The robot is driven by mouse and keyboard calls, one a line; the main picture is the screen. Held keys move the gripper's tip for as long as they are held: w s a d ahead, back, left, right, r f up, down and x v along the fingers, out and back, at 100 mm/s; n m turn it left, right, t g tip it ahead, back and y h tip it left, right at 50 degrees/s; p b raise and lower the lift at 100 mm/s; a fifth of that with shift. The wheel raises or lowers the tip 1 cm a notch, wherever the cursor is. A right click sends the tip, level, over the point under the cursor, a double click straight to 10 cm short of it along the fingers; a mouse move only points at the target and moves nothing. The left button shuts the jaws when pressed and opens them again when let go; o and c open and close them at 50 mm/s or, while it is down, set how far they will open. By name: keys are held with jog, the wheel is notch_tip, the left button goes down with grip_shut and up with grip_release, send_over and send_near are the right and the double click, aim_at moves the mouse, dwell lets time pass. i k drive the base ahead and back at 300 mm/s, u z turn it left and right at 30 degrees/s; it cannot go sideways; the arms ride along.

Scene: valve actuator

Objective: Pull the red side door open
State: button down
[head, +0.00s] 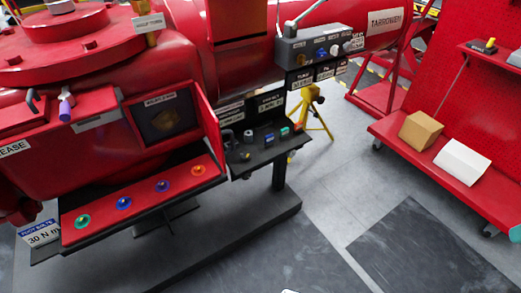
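A red machine body (150,70) fills the left and centre of the head view. In its side is a red-framed dark square opening (150,118) with a white label above and a brownish object (166,121) inside. A red panel (207,118) stands out from the right edge of this opening, at an angle to it; it looks like the side door, standing open. I cannot make out a handle on it. My gripper is not in view. Only a tiny pale tip shows at the bottom edge, and I cannot tell what it is.
Below the opening, a red shelf (85,230) carries several coloured knobs. A black tray (243,165) with small parts juts out to its right, under a grey control box (320,46). A red cart (455,176) with two boxes stands right. Grey floor between is mostly clear.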

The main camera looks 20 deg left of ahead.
aim_at(212, 126)
jog(key=z, duration=1.65)
jog(key=k, duration=1.35)
jog(key=u, duration=2.1)
jog(key=i, duration=0.5)
jog(key=u, duration=0.05)
